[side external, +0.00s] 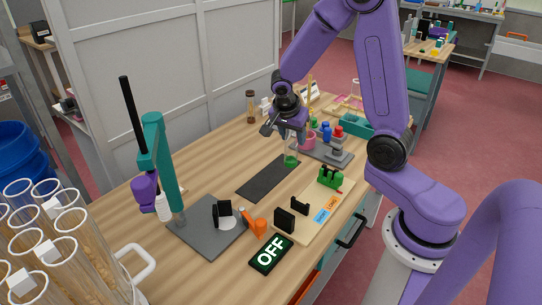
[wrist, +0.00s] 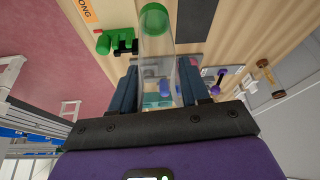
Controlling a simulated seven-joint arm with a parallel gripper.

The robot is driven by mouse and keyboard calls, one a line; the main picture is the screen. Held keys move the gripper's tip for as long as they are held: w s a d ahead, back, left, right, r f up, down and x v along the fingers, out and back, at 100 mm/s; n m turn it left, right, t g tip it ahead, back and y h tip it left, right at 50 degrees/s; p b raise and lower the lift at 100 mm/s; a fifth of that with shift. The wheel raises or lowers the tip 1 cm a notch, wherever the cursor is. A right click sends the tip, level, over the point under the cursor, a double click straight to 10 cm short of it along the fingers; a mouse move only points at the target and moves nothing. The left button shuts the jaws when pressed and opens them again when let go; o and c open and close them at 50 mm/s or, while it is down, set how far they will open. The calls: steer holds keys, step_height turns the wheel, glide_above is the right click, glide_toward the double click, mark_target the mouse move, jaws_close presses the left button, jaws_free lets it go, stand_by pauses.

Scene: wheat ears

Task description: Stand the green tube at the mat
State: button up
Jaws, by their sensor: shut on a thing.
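The green tube (side external: 291,158) is a clear tube with a green lower end. My gripper (side external: 286,131) is shut on its upper part and holds it roughly upright. In the wrist view the tube (wrist: 155,45) runs out from between the two fingers of my gripper (wrist: 159,78), green end away from me. The mat (side external: 262,182) is a dark, flat strip on the wooden table. In the side view the green end overlaps the mat's far end; its height above it is hard to tell. In the wrist view the mat (wrist: 197,17) lies just right of the tube.
A grey plate with a pink beaker (side external: 307,141) and blue and red items stands close behind the tube. A tan board (side external: 310,212) with a green clamp (side external: 330,178) lies to the right. A teal stand (side external: 160,165) is at left. The mat's surface is clear.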

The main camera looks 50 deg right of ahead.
steer(key=w+d+f, duration=0.3)
steer(key=w+f, duration=0.7)
steer(key=f, duration=0.1)
steer(key=shift+f, duration=0.2)
steer(key=shift+f, duration=0.1)
steer(key=o, duration=1.3)
